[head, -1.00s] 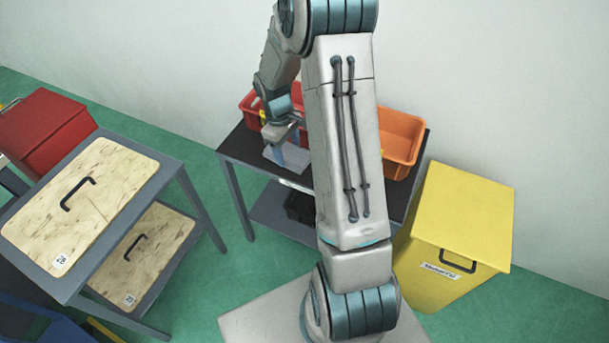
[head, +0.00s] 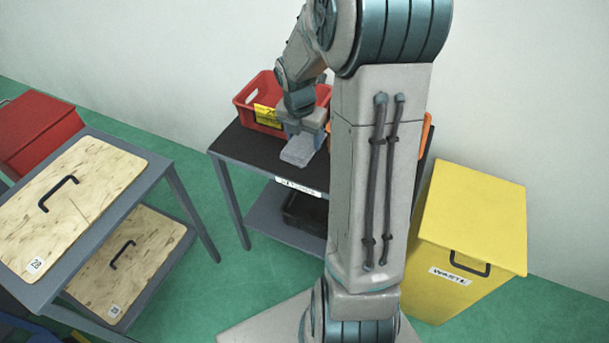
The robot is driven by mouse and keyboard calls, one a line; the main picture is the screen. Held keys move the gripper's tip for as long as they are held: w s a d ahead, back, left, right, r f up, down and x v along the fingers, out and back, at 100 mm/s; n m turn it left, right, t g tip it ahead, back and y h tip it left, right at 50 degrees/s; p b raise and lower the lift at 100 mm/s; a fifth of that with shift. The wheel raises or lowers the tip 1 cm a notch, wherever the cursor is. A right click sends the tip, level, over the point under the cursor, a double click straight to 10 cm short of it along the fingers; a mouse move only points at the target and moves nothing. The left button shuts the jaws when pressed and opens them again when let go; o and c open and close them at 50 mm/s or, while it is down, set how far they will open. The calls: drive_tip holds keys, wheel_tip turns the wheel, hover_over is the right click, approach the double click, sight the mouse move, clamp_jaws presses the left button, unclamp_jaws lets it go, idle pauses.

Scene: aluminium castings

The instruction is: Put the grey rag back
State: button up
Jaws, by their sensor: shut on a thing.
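The grey rag (head: 299,151) is a small pale folded piece over the front part of the dark table top (head: 240,147). My gripper (head: 302,133) is directly above it, pointing down, and shut on its upper part. I cannot tell whether the rag touches the table or hangs just above it. The red bin (head: 253,92) with a yellow label stands just behind and to the left of my gripper. My own arm hides the middle and right of the table.
An orange bin (head: 426,131) shows only as a sliver behind my arm. A black tray (head: 304,211) sits on the lower shelf. A yellow waste bin (head: 475,210) stands right. A rack with wooden boards (head: 75,200) and a red box (head: 36,130) stand left.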

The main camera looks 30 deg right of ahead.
sight(305, 171)
drive_tip(key=shift+f, duration=0.1)
drive_tip(key=shift+f+n, duration=0.3)
drive_tip(key=shift+f, duration=0.05)
wheel_tip(305, 171, down, 9)
drive_tip(key=shift+f+b, duration=0.1)
drive_tip(key=shift+b, duration=0.85)
drive_tip(key=o, duration=0.9)
drive_tip(key=shift+f, duration=0.1)
drive_tip(key=shift+o, duration=0.2)
